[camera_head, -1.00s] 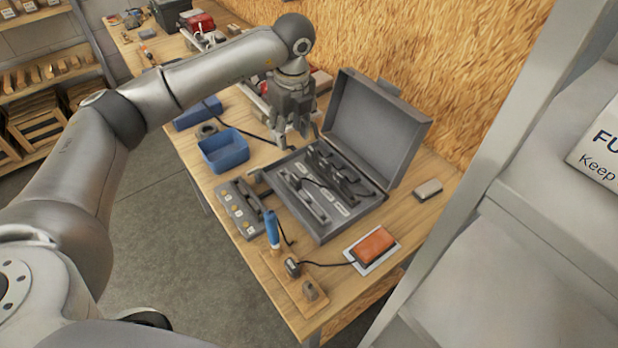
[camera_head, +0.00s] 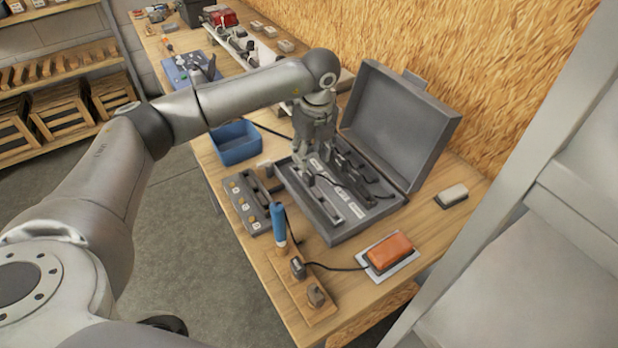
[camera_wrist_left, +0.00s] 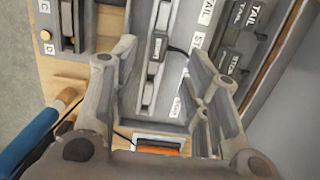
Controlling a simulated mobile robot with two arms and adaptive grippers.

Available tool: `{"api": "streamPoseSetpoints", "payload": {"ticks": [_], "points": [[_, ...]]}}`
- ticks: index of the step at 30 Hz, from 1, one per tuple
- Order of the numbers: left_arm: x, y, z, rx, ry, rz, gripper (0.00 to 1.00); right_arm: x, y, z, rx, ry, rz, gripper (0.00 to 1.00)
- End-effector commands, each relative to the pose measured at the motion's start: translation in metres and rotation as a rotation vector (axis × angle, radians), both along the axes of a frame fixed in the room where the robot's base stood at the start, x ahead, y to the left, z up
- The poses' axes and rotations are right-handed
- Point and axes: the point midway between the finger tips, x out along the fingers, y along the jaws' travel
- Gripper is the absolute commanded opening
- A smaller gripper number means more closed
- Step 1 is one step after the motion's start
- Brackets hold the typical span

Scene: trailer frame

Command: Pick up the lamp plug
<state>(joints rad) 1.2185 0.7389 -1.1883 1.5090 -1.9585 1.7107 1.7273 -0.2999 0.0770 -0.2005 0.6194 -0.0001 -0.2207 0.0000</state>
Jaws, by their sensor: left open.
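An open grey case (camera_head: 328,232) holds rails, dark connectors and white labels. My left gripper (camera_head: 306,168) is low over its left inner part, open, fingers pointing down. In the left wrist view, a small dark plug with a white label (camera_wrist_left: 158,48) sits on a rail between the open fingertips (camera_wrist_left: 162,56), with a black cable beside it. I cannot tell whether the fingers touch it. An orange lamp (camera_head: 388,252) on a white plate has a black cable running to another dark plug (camera_head: 298,268) on a wooden board. My right gripper is not in view.
The raised case lid (camera_head: 398,125) stands close to the right of my gripper.

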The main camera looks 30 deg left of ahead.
Motion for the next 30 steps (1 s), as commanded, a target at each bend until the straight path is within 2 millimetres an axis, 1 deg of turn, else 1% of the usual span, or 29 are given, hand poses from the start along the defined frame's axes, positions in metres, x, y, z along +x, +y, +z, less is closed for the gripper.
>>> {"api": "streamPoseSetpoints", "payload": {"ticks": [1,4,8,11,15,19,23,28,29,30], "points": [[0.0,0.001,-0.006,0.0,0.004,0.0,0.43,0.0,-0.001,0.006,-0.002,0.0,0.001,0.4],[0.001,0.002,-0.019,0.0,0.002,0.001,0.43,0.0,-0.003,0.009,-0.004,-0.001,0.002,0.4],[0.002,0.003,-0.027,0.0,0.0,0.0,0.43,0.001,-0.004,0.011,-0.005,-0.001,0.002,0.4],[0.001,0.004,-0.034,0.0,0.002,0.001,0.43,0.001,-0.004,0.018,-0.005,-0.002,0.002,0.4],[0.0,0.005,-0.051,0.0,0.003,0.001,0.43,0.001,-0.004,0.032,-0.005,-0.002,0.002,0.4],[0.001,0.007,-0.07,0.001,0.003,0.001,0.43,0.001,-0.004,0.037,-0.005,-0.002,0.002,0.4],[0.002,0.007,-0.077,-0.001,-0.001,0.0,0.43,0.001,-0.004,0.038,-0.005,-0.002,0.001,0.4],[0.003,0.007,-0.078,-0.001,-0.001,0.0,0.43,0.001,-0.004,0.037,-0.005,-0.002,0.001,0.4],[0.003,0.007,-0.078,-0.001,-0.001,0.0,0.42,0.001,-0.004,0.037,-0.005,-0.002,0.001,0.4],[0.002,0.007,-0.078,-0.001,-0.001,0.0,0.36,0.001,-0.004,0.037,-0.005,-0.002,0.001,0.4]]}}
